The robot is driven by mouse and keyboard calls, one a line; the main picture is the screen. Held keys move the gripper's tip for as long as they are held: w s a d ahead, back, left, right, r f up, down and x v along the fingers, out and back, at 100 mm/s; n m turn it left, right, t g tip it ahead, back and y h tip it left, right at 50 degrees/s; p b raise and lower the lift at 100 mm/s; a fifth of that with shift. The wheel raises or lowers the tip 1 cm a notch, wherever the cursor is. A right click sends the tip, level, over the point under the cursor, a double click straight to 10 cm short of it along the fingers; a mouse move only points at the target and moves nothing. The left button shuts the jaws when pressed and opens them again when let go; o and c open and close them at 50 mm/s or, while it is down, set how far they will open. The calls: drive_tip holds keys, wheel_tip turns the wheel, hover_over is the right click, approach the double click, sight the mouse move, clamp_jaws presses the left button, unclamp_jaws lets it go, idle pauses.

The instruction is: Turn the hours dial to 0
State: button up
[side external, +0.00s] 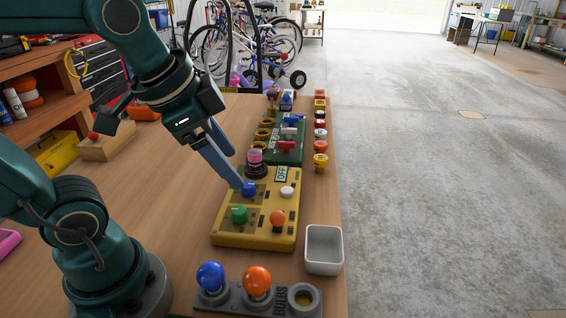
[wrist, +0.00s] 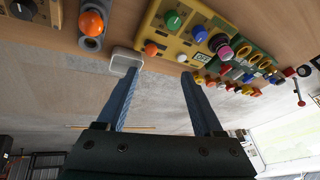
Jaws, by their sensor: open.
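A yellow panel (side external: 228,232) lies on the wooden bench with a blue dial (side external: 249,188) and a green dial (side external: 239,214) on its left side. Both dials also show at the top of the wrist view, the green one (wrist: 173,19) left of the blue one (wrist: 200,33). Their markings are too small to read, so I cannot tell which is the hours dial. My gripper (side external: 236,172) is open, its blue fingers angled down by the blue dial. One fingertip overlaps that dial's edge in the side view; contact cannot be told. In the wrist view the gripper (wrist: 158,71) has nothing between its fingers.
The panel also carries a white button (side external: 287,192), an orange knob (side external: 277,218) and an OFF sign (side external: 281,173). A pink-and-black knob (side external: 255,162) stands behind. A green panel (side external: 292,156) is farther back. A white bin (side external: 324,250) and bulb holder (side external: 232,296) are in front.

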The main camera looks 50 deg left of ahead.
drive_tip(key=w+a+f+m+g, duration=0.2)
drive_tip(key=w+a+m, duration=0.1)
drive_tip(key=w+a, duration=0.3)
drive_tip(key=n+g, duration=0.1)
drive_tip(key=g, duration=0.2)
hover_over(248, 184)
drive_tip(key=f, duration=0.7)
drive_tip(key=shift+d, duration=0.2)
drive_tip(key=shift+s+a+f, duration=0.1)
drive_tip(key=shift+f, duration=2.6)
clamp_jaws()
